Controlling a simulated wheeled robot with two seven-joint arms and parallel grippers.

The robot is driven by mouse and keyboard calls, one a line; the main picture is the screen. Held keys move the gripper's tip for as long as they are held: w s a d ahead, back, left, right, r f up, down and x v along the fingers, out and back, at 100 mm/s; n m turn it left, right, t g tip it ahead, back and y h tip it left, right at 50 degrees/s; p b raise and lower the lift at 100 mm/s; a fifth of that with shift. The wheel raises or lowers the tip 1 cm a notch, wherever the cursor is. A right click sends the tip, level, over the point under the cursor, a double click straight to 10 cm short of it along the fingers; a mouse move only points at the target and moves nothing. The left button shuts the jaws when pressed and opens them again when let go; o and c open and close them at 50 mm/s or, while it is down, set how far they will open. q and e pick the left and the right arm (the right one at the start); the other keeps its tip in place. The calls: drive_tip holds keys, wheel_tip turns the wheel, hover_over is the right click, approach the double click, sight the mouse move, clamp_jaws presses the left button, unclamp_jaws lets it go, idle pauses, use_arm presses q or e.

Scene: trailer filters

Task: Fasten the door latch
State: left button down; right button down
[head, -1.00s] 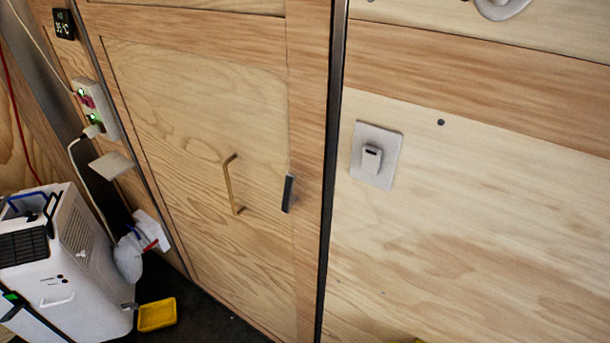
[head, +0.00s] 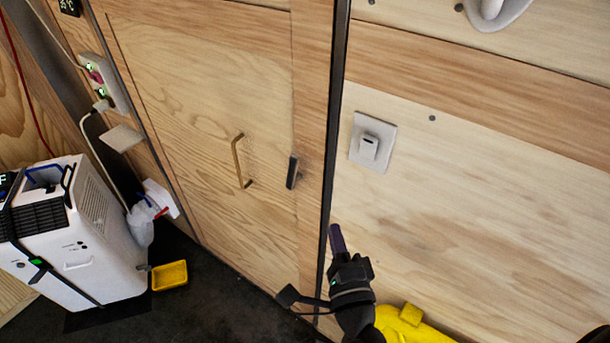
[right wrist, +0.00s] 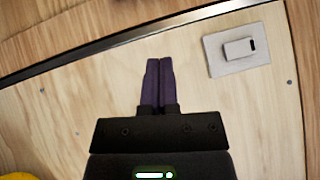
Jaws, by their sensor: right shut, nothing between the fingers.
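The wooden door (head: 200,130) stands closed in its frame in the head view. Its dark latch handle (head: 293,171) sits near the door's right edge, tilted slightly from upright. A brass pull handle (head: 239,160) is left of it. My right gripper (head: 336,238) is below and right of the latch, in front of the panel beside the dark door-frame strip, touching neither latch nor handle. In the right wrist view its purple fingers (right wrist: 158,82) are together with nothing between them. The latch does not show in the right wrist view. My left gripper is not in view.
A grey switch plate (head: 372,142) is on the right panel; it also shows in the right wrist view (right wrist: 225,62). A white portable unit (head: 105,250) and a yellow tray (head: 169,275) stand on the floor at left. Space before the door is clear.

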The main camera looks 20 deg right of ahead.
drive_tip(key=w+a+r, duration=0.1)
drive_tip(key=w+r, duration=0.1)
drive_tip(key=w, duration=1.1)
drive_tip(key=shift+a, duration=0.1)
